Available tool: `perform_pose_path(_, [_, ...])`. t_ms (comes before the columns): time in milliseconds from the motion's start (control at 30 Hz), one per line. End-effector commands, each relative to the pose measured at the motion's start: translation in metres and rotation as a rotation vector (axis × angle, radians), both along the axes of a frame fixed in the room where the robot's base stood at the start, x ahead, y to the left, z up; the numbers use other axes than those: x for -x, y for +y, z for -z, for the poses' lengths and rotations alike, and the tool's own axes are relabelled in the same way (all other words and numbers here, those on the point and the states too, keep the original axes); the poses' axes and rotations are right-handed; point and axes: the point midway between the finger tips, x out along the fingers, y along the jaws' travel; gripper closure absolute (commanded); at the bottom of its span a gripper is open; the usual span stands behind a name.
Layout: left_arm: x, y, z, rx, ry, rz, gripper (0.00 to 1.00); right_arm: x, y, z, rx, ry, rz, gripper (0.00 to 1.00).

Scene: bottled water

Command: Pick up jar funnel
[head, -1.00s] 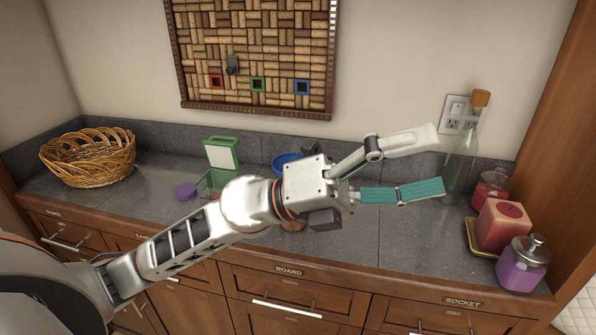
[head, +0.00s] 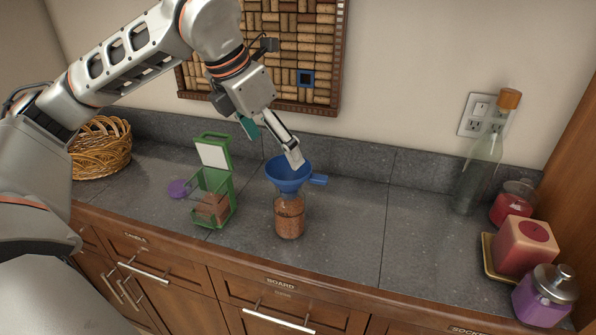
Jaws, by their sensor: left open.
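The blue jar funnel (head: 288,181) sits in the mouth of a glass jar (head: 289,217) with brown contents, on the grey counter. Its short handle (head: 319,180) points right. My left gripper (head: 270,145) reaches down from above, just over the back of the funnel's rim. It is open, with one pale finger (head: 294,155) close to the rim and the teal pad of the other finger (head: 250,128) up to the left. I cannot tell whether the finger touches the rim. My right gripper is not in view.
A green-framed box (head: 212,190) with its lid up stands left of the jar, by a purple lid (head: 181,188). A wicker basket (head: 102,148) is at far left. A glass bottle (head: 480,170), a candle (head: 525,245) and a purple jar (head: 543,296) stand at right. The counter between is clear.

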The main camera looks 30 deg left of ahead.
Motion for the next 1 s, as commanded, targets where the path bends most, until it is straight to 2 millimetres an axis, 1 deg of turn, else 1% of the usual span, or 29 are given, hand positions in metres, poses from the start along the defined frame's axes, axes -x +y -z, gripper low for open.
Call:
perform_pose_path(67, [0.0, 0.001, 0.003, -0.003, 0.003, -0.007, 0.12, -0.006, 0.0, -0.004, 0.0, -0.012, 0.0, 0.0])
perform_pose_path(200, [-0.004, 0.0, 0.016, -0.003, 0.007, -0.009, 0.12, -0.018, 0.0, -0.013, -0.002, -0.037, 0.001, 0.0])
perform_pose_path(267, [-0.007, -0.001, 0.021, -0.003, 0.005, -0.008, 0.12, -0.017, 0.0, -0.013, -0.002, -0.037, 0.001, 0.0])
perform_pose_path(400, [-0.011, -0.004, 0.034, -0.003, 0.006, -0.006, 0.12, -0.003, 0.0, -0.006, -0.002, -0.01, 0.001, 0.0])
perform_pose_path(467, [-0.014, -0.006, 0.042, -0.002, 0.009, -0.006, 0.12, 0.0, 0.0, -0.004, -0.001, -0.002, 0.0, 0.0])
perform_pose_path(600, [-0.021, -0.009, 0.061, -0.001, 0.007, -0.005, 0.12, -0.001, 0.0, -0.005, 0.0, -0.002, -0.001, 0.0])
perform_pose_path(700, [-0.025, -0.01, 0.069, -0.002, 0.005, -0.005, 0.12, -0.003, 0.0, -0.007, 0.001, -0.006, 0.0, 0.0])
perform_pose_path(800, [-0.026, -0.011, 0.072, -0.002, 0.004, -0.006, 0.12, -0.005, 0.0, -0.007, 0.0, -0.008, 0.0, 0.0])
perform_pose_path(967, [-0.026, -0.011, 0.073, -0.002, 0.004, -0.006, 0.12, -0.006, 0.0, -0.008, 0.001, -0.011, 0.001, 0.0])
perform_pose_path(1000, [-0.026, -0.011, 0.072, -0.002, 0.004, -0.006, 0.15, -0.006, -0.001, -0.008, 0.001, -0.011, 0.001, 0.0])
